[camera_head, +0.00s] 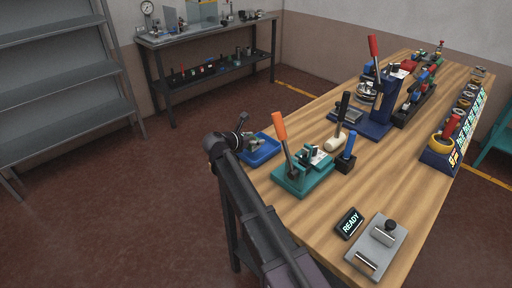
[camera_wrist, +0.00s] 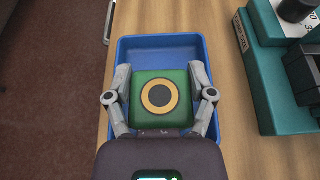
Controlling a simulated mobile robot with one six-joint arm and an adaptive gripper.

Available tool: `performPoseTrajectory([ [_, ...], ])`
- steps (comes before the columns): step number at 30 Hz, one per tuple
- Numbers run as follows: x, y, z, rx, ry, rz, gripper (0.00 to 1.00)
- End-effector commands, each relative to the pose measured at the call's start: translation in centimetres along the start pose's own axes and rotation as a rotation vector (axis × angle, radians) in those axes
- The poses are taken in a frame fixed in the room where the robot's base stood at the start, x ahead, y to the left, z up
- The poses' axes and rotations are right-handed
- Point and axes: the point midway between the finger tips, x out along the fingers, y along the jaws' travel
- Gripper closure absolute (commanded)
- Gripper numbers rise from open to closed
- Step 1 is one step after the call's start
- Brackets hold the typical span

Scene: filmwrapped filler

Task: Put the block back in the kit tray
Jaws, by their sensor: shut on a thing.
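The green block (camera_wrist: 145,78), with a gold ring around a dark disc on its top, sits between the two fingers of my gripper (camera_wrist: 161,88). My gripper is shut on the block's left and right sides. The blue kit tray (camera_wrist: 160,47) lies beneath, and the block is within its outline in the wrist view. I cannot tell whether the block touches the tray floor. In the head view the tray (camera_head: 268,151) rests at the table's left edge, with my gripper (camera_head: 248,142) over its left part. The block is not clear there.
A teal press (camera_head: 300,180) with an orange lever stands close to the tray's right; its base (camera_wrist: 262,80) also shows in the wrist view. A READY display (camera_head: 350,223) and a grey fixture (camera_head: 376,248) lie nearer on the wooden table (camera_head: 320,215). A blue-based press (camera_head: 375,122) stands farther back.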

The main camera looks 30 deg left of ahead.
Motion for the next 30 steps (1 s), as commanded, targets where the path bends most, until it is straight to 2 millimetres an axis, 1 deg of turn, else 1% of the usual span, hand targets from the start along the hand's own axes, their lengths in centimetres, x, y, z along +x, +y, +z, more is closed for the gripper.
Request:
performPoseTrajectory([
  [1, 0.2, 0.0, -0.8, 0.000, 0.000, 0.000, 0.90],
  [3, 0.5, -0.1, -1.4, 0.000, 0.000, 0.000, 0.90],
  [10, 1.1, -0.1, -3.0, 0.000, 0.000, 0.001, 0.90],
  [29, 1.3, 0.0, -3.6, 0.000, -0.001, 0.001, 0.90],
  [30, 1.3, 0.0, -3.5, 0.000, 0.000, 0.001, 0.20],
])
